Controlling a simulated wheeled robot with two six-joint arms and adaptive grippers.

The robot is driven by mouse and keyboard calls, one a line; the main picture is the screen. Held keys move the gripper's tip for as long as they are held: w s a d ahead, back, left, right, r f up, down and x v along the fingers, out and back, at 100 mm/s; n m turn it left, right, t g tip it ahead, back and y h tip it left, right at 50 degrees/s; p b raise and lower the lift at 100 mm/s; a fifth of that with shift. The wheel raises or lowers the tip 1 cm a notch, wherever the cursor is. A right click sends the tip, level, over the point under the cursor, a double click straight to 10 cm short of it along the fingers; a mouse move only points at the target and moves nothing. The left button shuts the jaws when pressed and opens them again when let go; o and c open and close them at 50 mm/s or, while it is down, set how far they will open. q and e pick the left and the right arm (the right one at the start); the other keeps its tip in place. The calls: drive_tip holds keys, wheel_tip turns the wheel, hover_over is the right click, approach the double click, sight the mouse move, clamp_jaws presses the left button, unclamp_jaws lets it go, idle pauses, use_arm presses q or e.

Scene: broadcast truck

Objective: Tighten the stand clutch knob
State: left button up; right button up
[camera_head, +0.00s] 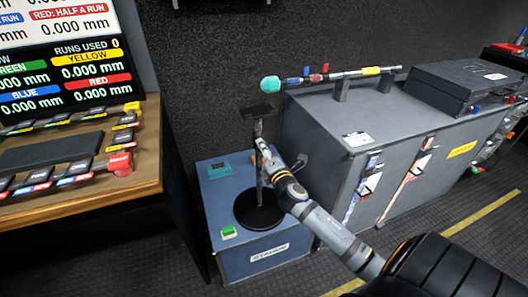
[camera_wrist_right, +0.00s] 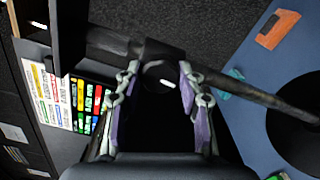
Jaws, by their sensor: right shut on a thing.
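A stand with a round black base (camera_head: 259,211) stands upright on a blue-grey box (camera_head: 265,262). Its thin pole (camera_head: 258,187) rises to a dark flat head (camera_head: 257,112). My right gripper (camera_head: 264,152) reaches the upper pole from the right. In the right wrist view, the pole (camera_wrist_right: 257,95) crosses the picture and runs down to the base (camera_wrist_right: 296,138). There, the purple-padded fingers of my right gripper (camera_wrist_right: 160,76) are shut on the dark clutch knob (camera_wrist_right: 158,74), one on each side. The head view hides the knob. My left gripper is out of view.
A large grey case (camera_head: 350,115) stands right of the box, with a teal-tipped boom (camera_head: 270,84) on top. A wooden desk (camera_head: 150,150) with a screen (camera_head: 75,70) is at left. A green button (camera_head: 229,232) and a teal item (camera_head: 218,171) sit on the box.

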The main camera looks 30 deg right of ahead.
use_arm(q)
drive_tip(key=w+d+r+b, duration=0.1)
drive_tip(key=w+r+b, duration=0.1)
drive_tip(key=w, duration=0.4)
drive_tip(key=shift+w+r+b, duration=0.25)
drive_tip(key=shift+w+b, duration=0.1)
drive_tip(key=shift+b, duration=0.45)
use_arm(e)
drive_tip(key=m, duration=1.6)
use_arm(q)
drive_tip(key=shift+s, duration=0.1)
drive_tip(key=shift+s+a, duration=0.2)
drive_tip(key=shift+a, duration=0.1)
